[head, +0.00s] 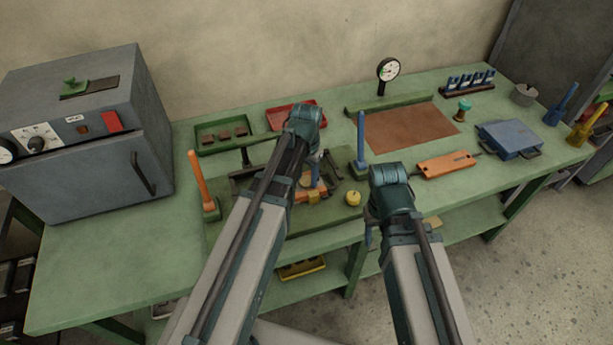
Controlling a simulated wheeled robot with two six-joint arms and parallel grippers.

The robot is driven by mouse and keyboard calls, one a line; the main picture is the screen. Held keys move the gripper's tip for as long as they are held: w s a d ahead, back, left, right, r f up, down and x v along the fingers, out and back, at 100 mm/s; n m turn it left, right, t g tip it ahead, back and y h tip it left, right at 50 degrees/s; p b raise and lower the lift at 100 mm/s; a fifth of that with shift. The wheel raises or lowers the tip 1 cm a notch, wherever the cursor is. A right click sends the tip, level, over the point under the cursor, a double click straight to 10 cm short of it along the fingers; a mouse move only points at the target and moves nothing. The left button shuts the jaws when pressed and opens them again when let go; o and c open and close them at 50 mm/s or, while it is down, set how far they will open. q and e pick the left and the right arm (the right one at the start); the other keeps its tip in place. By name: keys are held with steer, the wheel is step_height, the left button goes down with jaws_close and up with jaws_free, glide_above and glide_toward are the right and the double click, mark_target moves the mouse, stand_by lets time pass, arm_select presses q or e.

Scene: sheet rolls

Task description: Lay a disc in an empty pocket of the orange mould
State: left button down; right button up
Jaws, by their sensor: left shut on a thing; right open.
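The orange mould (433,168) lies flat on the green bench, right of the middle, with small dark marks on its top. Its pockets are too small to make out. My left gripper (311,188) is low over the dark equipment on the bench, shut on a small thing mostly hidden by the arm. A tan, rounded shape (306,180) shows beside its fingers; I cannot tell whether it is a disc or what is held. My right gripper (370,238) is open at the bench's front edge, below and left of the mould, its fingers partly hidden.
A blue flat box (510,139) sits right of the mould. A brown sheet (412,126) lies behind it. A blue post (361,140), an orange post (202,182) and a yellow ball (353,198) stand near my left gripper. A grey oven (90,140) fills the left.

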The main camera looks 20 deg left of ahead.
arm_select(q)
steer(key=shift+s+f, duration=0.1)
steer(key=shift+s, duration=0.05)
steer(key=shift+c, duration=1.4)
jaws_free()
steer(key=shift+o, duration=0.3)
steer(key=shift+s, duration=0.1)
steer(key=shift+d, duration=0.1)
